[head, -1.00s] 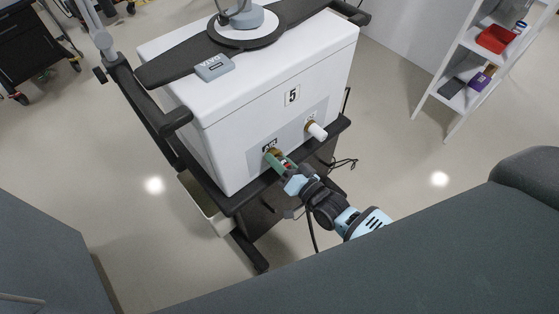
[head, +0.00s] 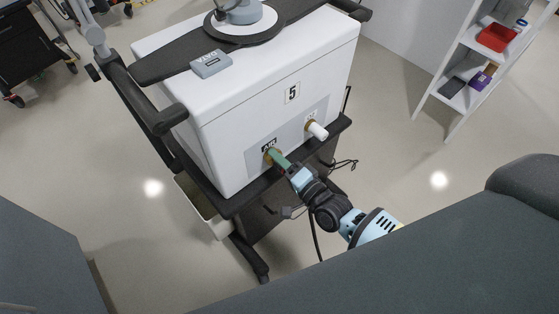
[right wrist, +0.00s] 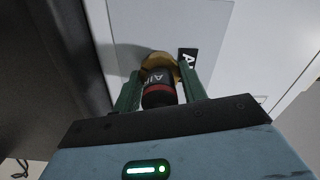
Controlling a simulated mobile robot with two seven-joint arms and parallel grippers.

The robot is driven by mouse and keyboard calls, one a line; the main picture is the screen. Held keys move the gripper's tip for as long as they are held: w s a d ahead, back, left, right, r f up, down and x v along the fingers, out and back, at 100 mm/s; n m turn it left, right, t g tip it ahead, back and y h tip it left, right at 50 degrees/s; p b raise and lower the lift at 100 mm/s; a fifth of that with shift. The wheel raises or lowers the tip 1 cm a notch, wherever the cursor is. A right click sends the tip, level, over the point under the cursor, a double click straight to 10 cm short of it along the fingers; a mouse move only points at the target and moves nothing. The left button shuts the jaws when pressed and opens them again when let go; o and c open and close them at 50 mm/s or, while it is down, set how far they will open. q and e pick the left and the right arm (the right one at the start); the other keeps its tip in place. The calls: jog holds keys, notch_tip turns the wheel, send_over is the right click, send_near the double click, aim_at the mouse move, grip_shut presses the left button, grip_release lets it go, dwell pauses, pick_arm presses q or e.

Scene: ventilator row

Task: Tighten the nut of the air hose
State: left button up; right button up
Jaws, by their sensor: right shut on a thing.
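The brass nut (head: 269,156) sits at the port under the AIR label on the white ventilator's (head: 232,160) front panel. In the right wrist view the nut (right wrist: 160,62) lies between the green fingertips of my right gripper (right wrist: 158,72), which is shut on it. The black air hose end (right wrist: 158,90), with a red band and AIR lettering, runs back from the nut between the fingers. In the head view my right gripper (head: 274,157) reaches the port from the lower right, and its fingers hide most of the nut and hose end. My left gripper is not in view.
A second port with a white fitting (head: 317,130) is right of the AIR port. The ventilator stands on a dark cart (head: 228,207) with a black handle at left. A white shelf (head: 455,100) stands at the right.

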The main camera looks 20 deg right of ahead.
dwell(0.3)
jog(key=o, duration=1)
jog(key=shift+v, duration=3.9)
